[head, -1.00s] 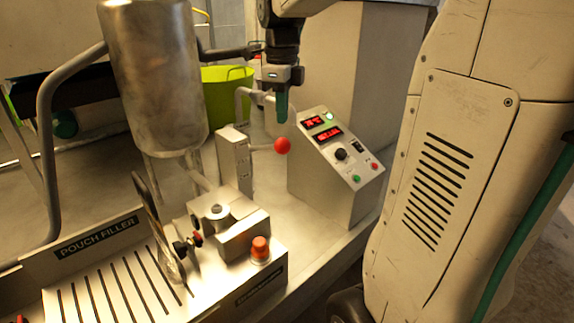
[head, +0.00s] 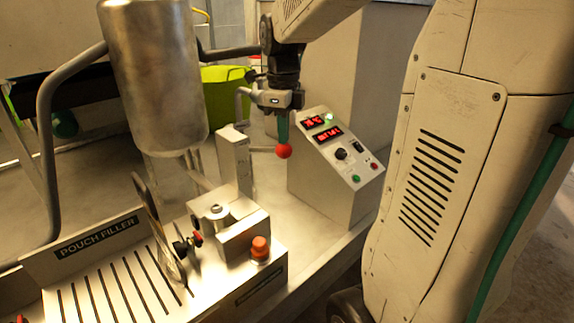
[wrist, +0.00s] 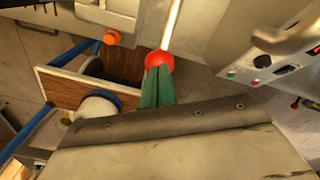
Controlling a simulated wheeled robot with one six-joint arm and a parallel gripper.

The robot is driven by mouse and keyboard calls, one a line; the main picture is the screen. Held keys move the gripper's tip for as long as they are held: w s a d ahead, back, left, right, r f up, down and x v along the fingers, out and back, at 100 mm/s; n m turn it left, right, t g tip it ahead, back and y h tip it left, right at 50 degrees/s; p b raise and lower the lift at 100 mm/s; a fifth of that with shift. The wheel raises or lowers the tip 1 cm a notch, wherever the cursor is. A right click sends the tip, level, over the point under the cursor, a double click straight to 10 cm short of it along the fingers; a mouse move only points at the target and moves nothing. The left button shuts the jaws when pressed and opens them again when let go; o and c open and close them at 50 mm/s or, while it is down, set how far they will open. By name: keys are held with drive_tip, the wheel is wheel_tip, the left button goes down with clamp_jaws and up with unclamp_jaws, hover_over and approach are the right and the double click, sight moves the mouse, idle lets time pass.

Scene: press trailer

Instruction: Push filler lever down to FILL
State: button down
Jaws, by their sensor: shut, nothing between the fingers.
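The filler lever ends in a red ball knob (head: 284,151), sticking out right from the upright metal housing (head: 236,160) beside the steel hopper. My gripper (head: 283,139) points down with its green fingers shut and empty, their tips at the top of the knob and apparently touching it. In the wrist view the knob (wrist: 159,60) sits right at the tips of my gripper (wrist: 157,76), with the pale lever rod (wrist: 173,22) running up from it. I cannot read a FILL mark.
A control box (head: 335,165) with red displays and buttons stands close right of the knob. The steel hopper (head: 155,75) and the pouch filler's slotted tray (head: 115,285) are to the left. An orange-red button (head: 260,247) sits in front. A green bucket (head: 222,100) is behind.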

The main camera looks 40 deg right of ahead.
sight(287, 145)
drive_tip(key=shift+s+f, duration=0.35)
drive_tip(key=shift+f, duration=0.5)
drive_tip(key=shift+s+f, duration=0.15)
drive_tip(key=shift+f, duration=1)
drive_tip(key=shift+s+f, duration=0.15)
drive_tip(key=shift+f, duration=0.95)
drive_tip(key=shift+r, duration=0.1)
wheel_tip(287, 145, up, 10)
drive_tip(key=shift+f, duration=0.1)
